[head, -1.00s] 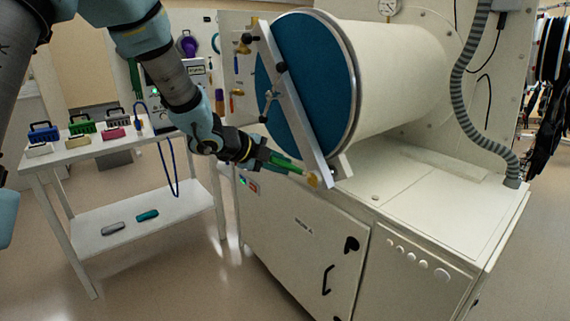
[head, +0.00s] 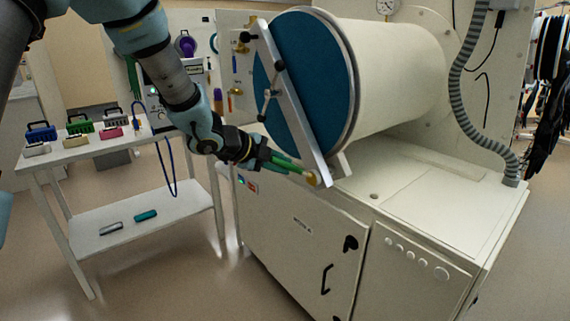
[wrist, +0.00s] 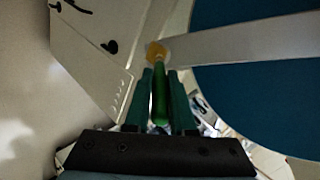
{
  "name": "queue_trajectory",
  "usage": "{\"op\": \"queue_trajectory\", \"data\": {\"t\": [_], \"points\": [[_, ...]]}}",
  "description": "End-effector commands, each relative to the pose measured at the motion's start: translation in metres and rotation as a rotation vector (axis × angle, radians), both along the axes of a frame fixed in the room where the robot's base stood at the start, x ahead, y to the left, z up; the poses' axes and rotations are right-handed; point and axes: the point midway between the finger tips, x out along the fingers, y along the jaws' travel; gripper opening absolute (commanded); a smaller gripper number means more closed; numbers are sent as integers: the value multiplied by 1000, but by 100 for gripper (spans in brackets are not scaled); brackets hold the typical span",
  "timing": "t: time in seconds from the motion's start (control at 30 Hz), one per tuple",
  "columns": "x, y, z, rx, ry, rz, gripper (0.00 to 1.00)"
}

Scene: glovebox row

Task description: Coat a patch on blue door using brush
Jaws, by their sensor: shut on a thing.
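The blue door (head: 305,85) is the round face at the end of the white cylinder, with a pale metal bar across it. My gripper (head: 285,163) is shut on a green-handled brush (head: 292,167) near the lower end of that bar. In the wrist view the fingers (wrist: 160,95) close around the green handle (wrist: 159,100), and the brush's yellowish head (wrist: 156,52) is beyond them, beside the end of the bar (wrist: 240,40). The blue door (wrist: 250,95) fills the right side there. I cannot tell whether the head touches anything.
A white cart (head: 100,158) at the left holds several coloured boxes on top and two small items on its lower shelf. The white cabinet (head: 305,235) stands below the cylinder (head: 400,75). A grey ribbed hose (head: 458,100) hangs at the right. Open floor lies between cart and cabinet.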

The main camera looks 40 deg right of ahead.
Motion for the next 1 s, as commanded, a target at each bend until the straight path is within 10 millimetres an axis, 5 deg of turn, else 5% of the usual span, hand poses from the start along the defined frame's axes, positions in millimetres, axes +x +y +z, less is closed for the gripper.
{"op": "queue_trajectory", "data": {"t": [0.2, 0.77, 1.0], "points": [[8, -1, 1, -2, -1, -1, 0], [-19, 1, -1, -2, -1, -2, 0], [-10, 0, 2, -1, 0, 0, 0]]}}
